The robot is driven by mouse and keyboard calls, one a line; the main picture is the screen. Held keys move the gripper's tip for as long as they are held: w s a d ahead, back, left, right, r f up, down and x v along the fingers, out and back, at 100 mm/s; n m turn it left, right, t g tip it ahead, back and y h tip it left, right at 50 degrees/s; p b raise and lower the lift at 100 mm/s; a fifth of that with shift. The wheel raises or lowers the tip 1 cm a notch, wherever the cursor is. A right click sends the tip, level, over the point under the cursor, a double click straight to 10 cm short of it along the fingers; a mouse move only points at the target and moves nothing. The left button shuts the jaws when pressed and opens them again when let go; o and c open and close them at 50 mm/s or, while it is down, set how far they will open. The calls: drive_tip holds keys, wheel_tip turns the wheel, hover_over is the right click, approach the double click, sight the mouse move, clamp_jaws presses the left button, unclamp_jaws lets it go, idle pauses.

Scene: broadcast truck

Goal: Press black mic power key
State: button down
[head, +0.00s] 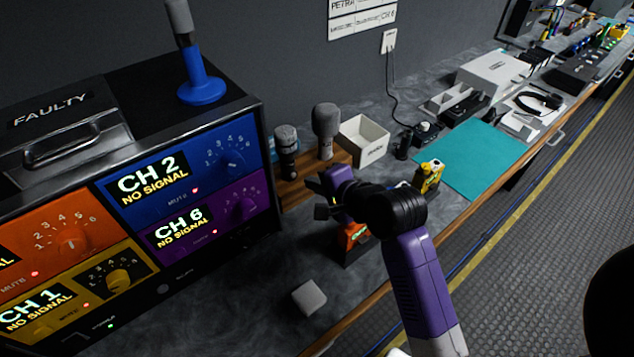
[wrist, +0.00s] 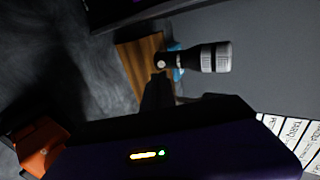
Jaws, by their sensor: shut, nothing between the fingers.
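Two microphones stand upright in a wooden rack on the counter. The left, darker microphone (head: 287,155) has a pale ring; the right one (head: 325,135) is grey-brown. In the wrist view a black microphone (wrist: 195,58) with a silver head lies sideways in the picture, beside the wooden rack (wrist: 145,62). A small round pale key (wrist: 160,64) shows on its body. My gripper (head: 320,197) is shut and empty, in front of the rack. In the wrist view its dark fingertips (wrist: 158,92) are just below the key in the picture; I cannot tell the gap.
A rack unit with coloured channel panels (head: 190,190) stands left, with a blue-based microphone (head: 202,88) on top. An orange object (head: 352,237) stands below my gripper, and a grey block (head: 309,297) lies nearer.

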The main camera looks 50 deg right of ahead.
sight(294, 176)
drive_tip(key=shift+x, duration=3.2)
